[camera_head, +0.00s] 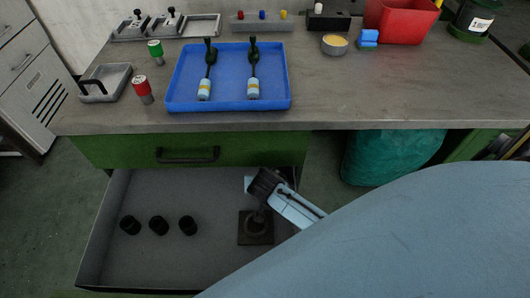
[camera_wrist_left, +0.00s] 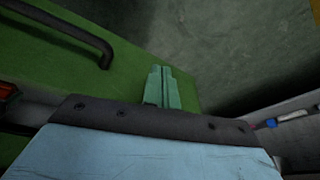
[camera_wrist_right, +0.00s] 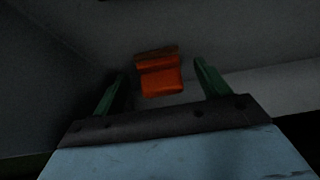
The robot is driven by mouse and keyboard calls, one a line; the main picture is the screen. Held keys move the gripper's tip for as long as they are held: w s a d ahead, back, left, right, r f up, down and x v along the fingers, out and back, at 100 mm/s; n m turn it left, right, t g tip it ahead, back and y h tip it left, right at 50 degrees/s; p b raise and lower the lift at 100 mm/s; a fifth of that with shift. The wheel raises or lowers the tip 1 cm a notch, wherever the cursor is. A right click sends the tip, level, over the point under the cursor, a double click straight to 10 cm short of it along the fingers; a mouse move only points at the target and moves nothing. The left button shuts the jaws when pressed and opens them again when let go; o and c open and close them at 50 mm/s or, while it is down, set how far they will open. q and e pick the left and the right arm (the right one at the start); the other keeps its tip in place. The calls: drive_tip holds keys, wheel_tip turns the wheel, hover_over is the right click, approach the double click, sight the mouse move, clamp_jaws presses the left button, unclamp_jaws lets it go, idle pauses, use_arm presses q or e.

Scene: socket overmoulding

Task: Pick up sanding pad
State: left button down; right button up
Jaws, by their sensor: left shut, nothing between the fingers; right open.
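A small orange block with a brownish far edge, which I take to be the sanding pad (camera_wrist_right: 160,78), lies in a dark grey space in the right wrist view. My right gripper (camera_wrist_right: 160,85) is open, and the block appears between and slightly beyond its green fingertips. No contact between fingers and block shows. I do not see this block in the head view. My left gripper (camera_wrist_left: 162,88) is shut and empty in the left wrist view, in front of a green drawer-like front with a dark handle.
An open drawer (camera_head: 190,272) below the bench holds three black cylinders (camera_head: 158,226) and a dark square-based item (camera_head: 256,228). A large blue-grey part of mine covers the lower right. On the bench stand a blue tray (camera_head: 228,99), a red bin (camera_head: 400,22) and a blue block (camera_head: 369,38).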

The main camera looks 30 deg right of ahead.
use_arm(q)
drive_tip(key=shift+v, duration=0.75)
use_arm(e)
drive_tip(key=shift+w+d+f, duration=0.2)
drive_tip(key=shift+w+f, duration=0.05)
drive_tip(key=shift+f, duration=0.15)
use_arm(q)
drive_tip(key=shift+d, duration=0.15)
use_arm(e)
drive_tip(key=c, duration=1.1)
drive_tip(key=shift+o, duration=0.2)
use_arm(q)
drive_tip(key=shift+w+r, duration=0.1)
